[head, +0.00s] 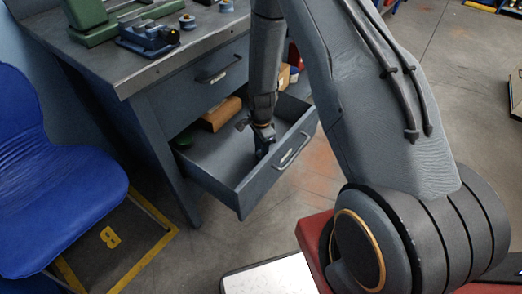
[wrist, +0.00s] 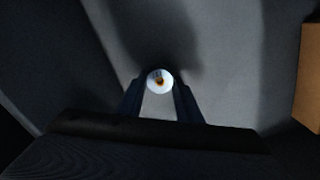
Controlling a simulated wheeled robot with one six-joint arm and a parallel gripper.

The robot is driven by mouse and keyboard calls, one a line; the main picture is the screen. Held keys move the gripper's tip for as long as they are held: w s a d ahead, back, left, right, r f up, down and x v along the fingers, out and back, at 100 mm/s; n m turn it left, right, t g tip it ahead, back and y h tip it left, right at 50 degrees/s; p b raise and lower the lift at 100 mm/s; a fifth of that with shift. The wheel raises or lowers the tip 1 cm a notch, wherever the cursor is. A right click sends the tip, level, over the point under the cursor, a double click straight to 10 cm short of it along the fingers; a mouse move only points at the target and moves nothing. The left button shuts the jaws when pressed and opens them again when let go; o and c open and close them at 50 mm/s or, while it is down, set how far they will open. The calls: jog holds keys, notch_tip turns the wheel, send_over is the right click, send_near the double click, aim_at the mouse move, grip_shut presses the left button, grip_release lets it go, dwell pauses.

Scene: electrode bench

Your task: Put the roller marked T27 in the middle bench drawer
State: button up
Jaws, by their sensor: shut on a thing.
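My gripper (head: 263,150) points down inside an open grey drawer (head: 252,192) of the bench, below a shut drawer (head: 195,84). In the wrist view my gripper (wrist: 160,98) is shut on a small roller (wrist: 160,81), whose round pale end with a brownish centre shows between the fingers. Its marking is too small to read. The grey drawer floor (wrist: 225,65) lies beneath it; I cannot tell whether the roller touches it. In the head view the roller is hidden by the gripper.
A brown block (head: 221,114) and a dark green item (head: 183,141) lie at the drawer's back and left. The bench top holds a green machine (head: 100,20), a blue device (head: 148,38) and small rollers (head: 187,22). A blue chair (head: 60,170) stands left.

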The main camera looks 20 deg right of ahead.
jog(key=o, duration=1.2)
jog(key=shift+f, duration=0.1)
jog(key=s+a+r+n+p, duration=0.1)
jog(key=s+r+n, duration=0.3)
jog(key=r, duration=1)
jog(key=s+a+r+n, duration=0.1)
jog(key=s+r+n, duration=0.25)
jog(key=r, duration=1.05)
jog(key=s+a+r+n, duration=0.1)
jog(key=s+r+n, duration=0.3)
jog(key=s, duration=0.4)
jog(key=s+r+n, duration=0.5)
jog(key=s+r, duration=0.1)
jog(key=s, duration=0.2)
jog(key=shift+s+a, duration=0.2)
jog(key=shift+a, duration=0.15)
jog(key=shift+r, duration=0.1)
